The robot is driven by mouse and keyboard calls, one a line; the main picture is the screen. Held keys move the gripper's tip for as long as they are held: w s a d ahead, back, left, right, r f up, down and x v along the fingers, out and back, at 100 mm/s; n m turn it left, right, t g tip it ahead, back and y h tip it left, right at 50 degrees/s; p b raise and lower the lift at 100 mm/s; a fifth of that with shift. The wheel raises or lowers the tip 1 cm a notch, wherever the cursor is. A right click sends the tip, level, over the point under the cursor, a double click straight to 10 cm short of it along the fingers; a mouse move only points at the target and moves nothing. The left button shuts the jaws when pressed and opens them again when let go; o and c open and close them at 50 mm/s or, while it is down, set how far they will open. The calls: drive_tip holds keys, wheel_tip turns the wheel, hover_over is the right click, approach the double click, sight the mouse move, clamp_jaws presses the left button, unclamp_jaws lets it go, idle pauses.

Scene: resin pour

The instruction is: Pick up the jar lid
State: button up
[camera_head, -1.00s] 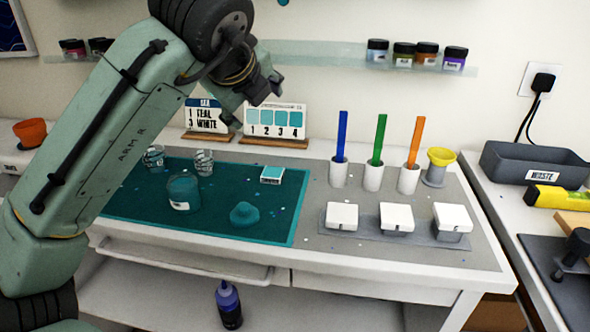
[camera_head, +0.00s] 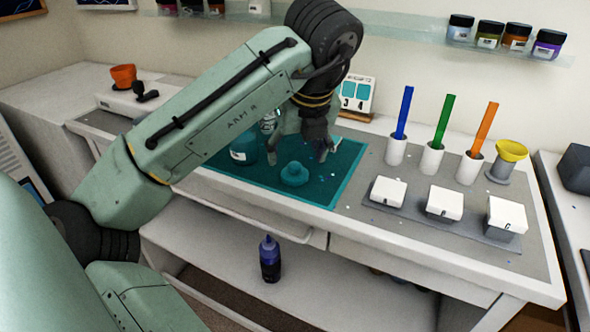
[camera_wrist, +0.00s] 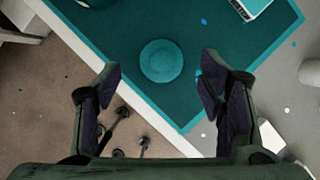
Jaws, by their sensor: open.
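The jar lid is a round teal piece with a raised middle (camera_head: 294,173), lying on the dark teal mat (camera_head: 262,176) near its front edge. In the wrist view the lid (camera_wrist: 161,61) shows from above, ahead of and between the fingertips. My gripper (camera_head: 302,150) is above the mat, behind and over the lid in the head view. In the wrist view my gripper (camera_wrist: 160,78) has its two fingers wide apart with nothing between them. The fingers look apart from the lid. A teal jar (camera_head: 244,150) stands left of the lid, partly hidden by my arm.
White lidded boxes (camera_head: 387,191) stand on a grey tray at right. Behind them are white cups with blue, green and orange sticks (camera_head: 442,122) and a yellow funnel (camera_head: 511,151). A small box (camera_wrist: 250,8) lies on the mat. A dark bottle (camera_head: 270,259) stands on the lower shelf.

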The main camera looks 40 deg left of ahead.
sight(295, 165)
drive_tip(key=shift+x, duration=1.95)
drive_tip(key=shift+d, duration=0.2)
drive_tip(key=shift+c, duration=0.5)
drive_tip(key=c, duration=1)
